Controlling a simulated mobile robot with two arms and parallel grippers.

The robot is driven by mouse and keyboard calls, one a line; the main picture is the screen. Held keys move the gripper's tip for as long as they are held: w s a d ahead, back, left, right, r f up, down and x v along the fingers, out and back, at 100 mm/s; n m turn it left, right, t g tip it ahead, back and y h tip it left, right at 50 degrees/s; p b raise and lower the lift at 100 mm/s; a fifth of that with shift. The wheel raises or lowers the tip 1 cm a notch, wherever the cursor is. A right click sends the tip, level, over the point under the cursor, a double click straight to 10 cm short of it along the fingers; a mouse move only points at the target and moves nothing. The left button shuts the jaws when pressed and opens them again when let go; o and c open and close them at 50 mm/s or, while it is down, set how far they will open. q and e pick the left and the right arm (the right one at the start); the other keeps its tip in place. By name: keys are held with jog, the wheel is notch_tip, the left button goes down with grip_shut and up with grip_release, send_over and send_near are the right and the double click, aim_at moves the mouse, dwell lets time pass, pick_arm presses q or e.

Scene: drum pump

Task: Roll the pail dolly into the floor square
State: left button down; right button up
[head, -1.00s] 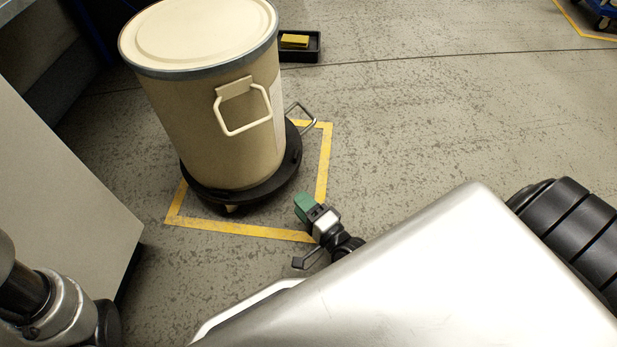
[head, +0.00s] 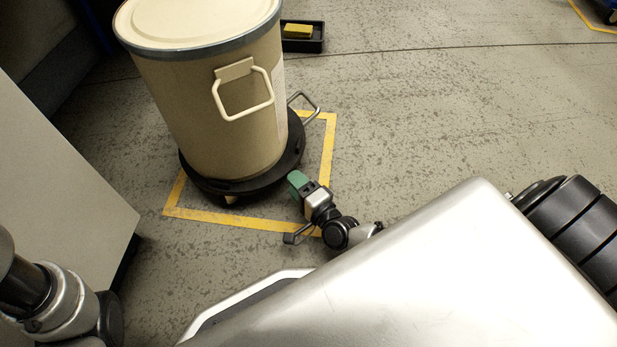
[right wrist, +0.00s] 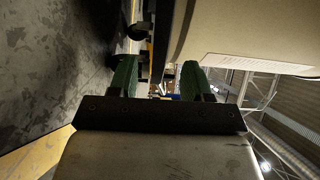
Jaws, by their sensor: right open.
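The pail (head: 215,110), beige with a grey rim and a side handle, stands upright on the round black dolly (head: 245,186). The dolly has a metal loop handle (head: 306,103) at its back right. The floor square (head: 235,220) is a yellow taped outline; the dolly stands over it, hiding its back left part. Bare floor shows inside the front and right lines. My right gripper (head: 296,181), with green fingertips, is beside the dolly's front right rim; I cannot tell whether it touches. In the right wrist view its fingers (right wrist: 157,82) are apart, with the pail (right wrist: 250,40) close by. My left gripper is out of view.
A pale cabinet (head: 60,190) stands at the left, near the square. A black tray (head: 303,45) with a yellow block (head: 298,31) lies on the floor behind the pail. Floor to the right is clear.

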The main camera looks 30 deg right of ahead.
aim_at(286, 174)
jog(key=shift+w+a+b, duration=0.2)
jog(key=shift+w+b, duration=0.2)
jog(key=shift+w, duration=0.7)
jog(key=shift+w+a+b, duration=0.2)
jog(key=shift+w+b, duration=0.15)
jog(key=shift+w, duration=0.75)
grip_shut()
